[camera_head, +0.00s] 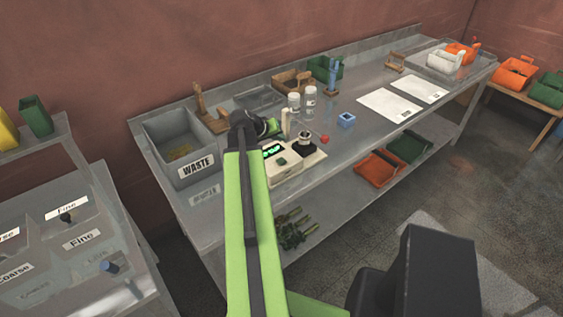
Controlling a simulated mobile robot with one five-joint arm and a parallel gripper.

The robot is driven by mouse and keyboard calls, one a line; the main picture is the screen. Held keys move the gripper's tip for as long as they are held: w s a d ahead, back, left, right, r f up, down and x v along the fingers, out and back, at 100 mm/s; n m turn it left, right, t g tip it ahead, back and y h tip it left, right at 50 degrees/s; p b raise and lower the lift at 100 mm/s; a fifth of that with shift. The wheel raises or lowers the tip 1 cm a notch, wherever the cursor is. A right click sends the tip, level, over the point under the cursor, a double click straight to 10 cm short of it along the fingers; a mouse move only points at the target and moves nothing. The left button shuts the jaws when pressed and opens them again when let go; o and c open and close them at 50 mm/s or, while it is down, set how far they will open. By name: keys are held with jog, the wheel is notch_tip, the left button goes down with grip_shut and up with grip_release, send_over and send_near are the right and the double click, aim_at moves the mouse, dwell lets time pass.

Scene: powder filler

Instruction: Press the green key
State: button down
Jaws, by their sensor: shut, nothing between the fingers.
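The powder filler (290,172) is a cream machine on the metal bench, near its front edge. Its green key (282,161) is a small green square on the top, just right of and below a dark display with lit green figures (271,151). A cup with a dark base (304,145) stands on its right part. My green and black arm reaches up over the bench along the filler's left side. My gripper (271,129) is small and partly hidden at the arm's far end, shut and empty, beyond the display and apart from the key.
A grey bin marked WASTE (182,146) stands to the left. Clear bottles (310,97), a red item (324,139) and a blue holder (346,119) lie behind and right of the filler. White sheets (390,105) lie farther right, with bare bench around them.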

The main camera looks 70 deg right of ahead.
aim_at(280, 161)
notch_tip(280, 161, down, 8)
jog(key=b, duration=0.7)
jog(key=shift+f+b, duration=0.1)
jog(key=shift+b, duration=0.2)
dwell(1.3)
jog(key=shift+f+b, duration=0.4)
jog(key=shift+f+b, duration=0.45)
dwell(0.4)
jog(key=shift+r, duration=0.2)
jog(key=shift+r+p, duration=0.7)
jog(key=shift+p, duration=0.2)
notch_tip(280, 161, up, 5)
jog(key=p, duration=0.5)
jog(key=shift+r, duration=0.1)
